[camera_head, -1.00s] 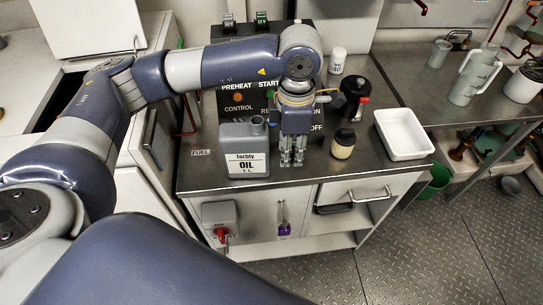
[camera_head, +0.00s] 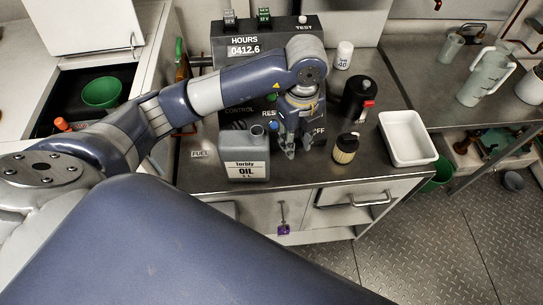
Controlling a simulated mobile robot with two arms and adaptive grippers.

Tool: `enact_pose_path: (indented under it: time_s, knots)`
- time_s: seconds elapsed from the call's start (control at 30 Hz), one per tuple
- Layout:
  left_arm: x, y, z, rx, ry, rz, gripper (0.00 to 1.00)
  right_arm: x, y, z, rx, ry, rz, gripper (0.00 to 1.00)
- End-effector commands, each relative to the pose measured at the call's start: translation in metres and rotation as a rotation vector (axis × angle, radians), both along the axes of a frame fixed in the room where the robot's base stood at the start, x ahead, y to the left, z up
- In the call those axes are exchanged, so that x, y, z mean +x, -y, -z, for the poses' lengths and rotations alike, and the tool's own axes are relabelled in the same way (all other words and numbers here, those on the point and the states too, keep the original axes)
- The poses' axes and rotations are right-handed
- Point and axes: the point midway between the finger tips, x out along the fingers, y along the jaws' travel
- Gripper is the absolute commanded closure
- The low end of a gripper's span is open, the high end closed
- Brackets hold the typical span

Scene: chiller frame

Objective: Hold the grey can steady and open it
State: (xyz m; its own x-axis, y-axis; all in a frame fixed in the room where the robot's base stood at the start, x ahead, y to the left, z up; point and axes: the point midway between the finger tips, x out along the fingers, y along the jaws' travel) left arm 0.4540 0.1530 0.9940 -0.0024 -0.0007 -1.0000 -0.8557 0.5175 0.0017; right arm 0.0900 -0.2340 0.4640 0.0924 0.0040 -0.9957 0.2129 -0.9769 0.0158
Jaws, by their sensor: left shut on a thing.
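The grey can (camera_head: 245,166), labelled OIL, stands upright on the metal bench. Its neck (camera_head: 257,131) points up at its right top; I cannot tell whether a cap is on it. My left gripper (camera_head: 297,153) points down just right of the can, apart from its side. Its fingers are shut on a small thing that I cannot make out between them. My right gripper is not in view.
A control panel (camera_head: 250,45) stands behind the can. Right of my gripper are a cream-coloured jar (camera_head: 345,149), a black and red canister (camera_head: 357,98), a white bottle (camera_head: 344,55) and a white tray (camera_head: 435,155). The bench front is clear.

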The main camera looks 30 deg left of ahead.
Motion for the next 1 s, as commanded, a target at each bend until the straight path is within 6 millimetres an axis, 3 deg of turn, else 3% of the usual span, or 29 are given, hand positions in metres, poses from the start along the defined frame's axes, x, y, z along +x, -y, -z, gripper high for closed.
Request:
enact_pose_path:
  time_s: [0.7, 1.0]
  knots:
    - [-0.001, 0.000, 0.093, 0.001, -0.003, -0.053, 1.00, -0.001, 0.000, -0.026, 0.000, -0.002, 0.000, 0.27]
    - [-0.001, 0.000, 0.101, 0.000, 0.001, -0.051, 1.00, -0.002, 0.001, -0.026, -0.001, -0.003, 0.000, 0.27]
